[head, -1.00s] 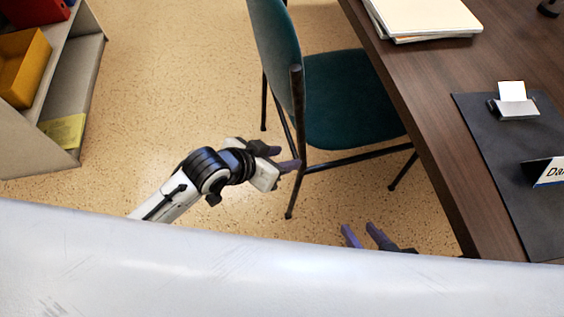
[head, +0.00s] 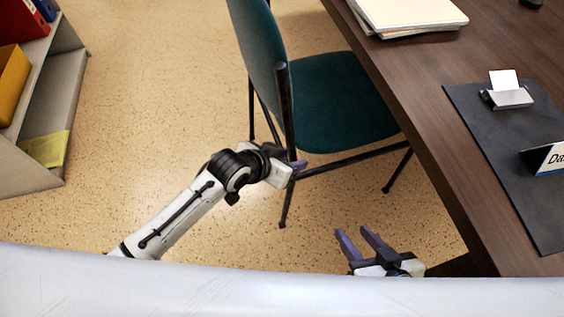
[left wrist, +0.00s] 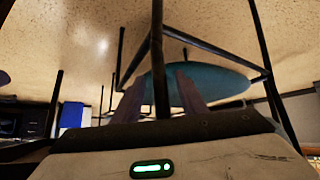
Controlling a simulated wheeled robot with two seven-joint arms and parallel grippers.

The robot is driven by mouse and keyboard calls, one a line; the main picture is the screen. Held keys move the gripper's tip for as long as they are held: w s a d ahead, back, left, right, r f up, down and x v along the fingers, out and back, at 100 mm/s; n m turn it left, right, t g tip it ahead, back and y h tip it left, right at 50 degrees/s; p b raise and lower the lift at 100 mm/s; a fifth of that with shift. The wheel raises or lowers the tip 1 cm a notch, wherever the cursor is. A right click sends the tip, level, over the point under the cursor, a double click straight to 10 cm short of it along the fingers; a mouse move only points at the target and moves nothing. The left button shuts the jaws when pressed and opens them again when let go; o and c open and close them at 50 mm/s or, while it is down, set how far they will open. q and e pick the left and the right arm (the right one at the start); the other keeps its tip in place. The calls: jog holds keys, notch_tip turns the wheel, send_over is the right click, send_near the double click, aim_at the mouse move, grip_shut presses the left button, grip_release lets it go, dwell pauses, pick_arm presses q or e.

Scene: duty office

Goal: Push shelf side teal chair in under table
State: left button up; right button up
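The teal chair (head: 340,100) stands at the left long edge of the dark wood table (head: 440,150), its backrest to the left and the right part of its seat close to the table edge. My left gripper (head: 296,166) is at the near upright of the chair's frame, below seat height. In the left wrist view the dark upright (left wrist: 158,50) runs between my two spread purple fingers (left wrist: 160,95), with gaps on both sides; contact cannot be told. The teal seat (left wrist: 215,82) shows behind them. My right gripper (head: 362,243) is open and empty, low beside the table.
A grey shelf (head: 60,90) with a yellow box (head: 12,80) and binders stands at the left. Floor between shelf and chair is clear. Papers (head: 410,14), a dark desk mat (head: 500,130) and a name plate (head: 547,158) lie on the table.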

pick_arm(q)
jog(key=shift+w+d+f, duration=0.3)
jog(key=shift+w+f, duration=0.05)
jog(key=shift+f, duration=0.05)
grip_shut()
dwell(1.3)
